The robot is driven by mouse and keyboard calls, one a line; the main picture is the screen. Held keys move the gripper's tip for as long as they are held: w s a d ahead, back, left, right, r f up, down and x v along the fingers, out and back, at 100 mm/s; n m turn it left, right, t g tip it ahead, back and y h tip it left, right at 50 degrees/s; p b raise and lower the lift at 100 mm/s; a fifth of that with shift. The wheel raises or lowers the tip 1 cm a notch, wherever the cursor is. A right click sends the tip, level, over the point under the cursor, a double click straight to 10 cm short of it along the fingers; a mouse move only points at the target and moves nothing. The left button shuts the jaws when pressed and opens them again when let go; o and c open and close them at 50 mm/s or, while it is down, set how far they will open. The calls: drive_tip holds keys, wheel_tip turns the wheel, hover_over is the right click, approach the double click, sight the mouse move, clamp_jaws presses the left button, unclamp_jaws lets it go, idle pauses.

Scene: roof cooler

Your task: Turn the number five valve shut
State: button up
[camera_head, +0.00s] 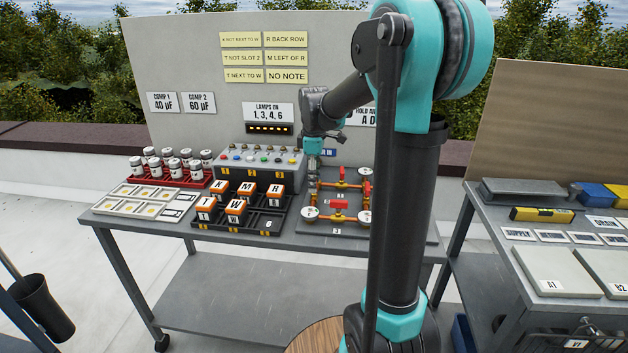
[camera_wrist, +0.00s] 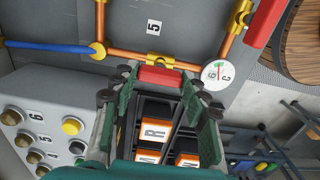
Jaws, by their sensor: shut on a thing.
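The label 5 (camera_wrist: 153,27) shows on the grey valve board (camera_wrist: 190,20) in the wrist view. Beside it, a yellow valve body (camera_wrist: 157,57) sits on a copper pipe. Its red handle (camera_wrist: 160,77) is between the fingertips of my gripper (camera_wrist: 160,82), which is shut on it. The handle looks roughly in line with that pipe. In the head view my gripper (camera_head: 313,165) is down at the left side of the valve board (camera_head: 400,230) and hides most of this valve. Other red handles (camera_head: 338,204) stand on the board's front and right.
A round gauge (camera_wrist: 216,74) is close to the right finger. A crate (camera_head: 258,222) of lettered blocks stands left of the board. The button console (camera_head: 240,176) is just behind it. A blue pipe (camera_wrist: 45,47) joins the pipework.

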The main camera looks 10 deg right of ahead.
drive_tip(key=m, duration=0.8)
drive_tip(key=shift+m, duration=0.4)
drive_tip(key=m, duration=0.4)
drive_tip(key=shift+m, duration=1.8)
drive_tip(key=o, duration=1.2)
drive_tip(key=shift+c, duration=0.2)
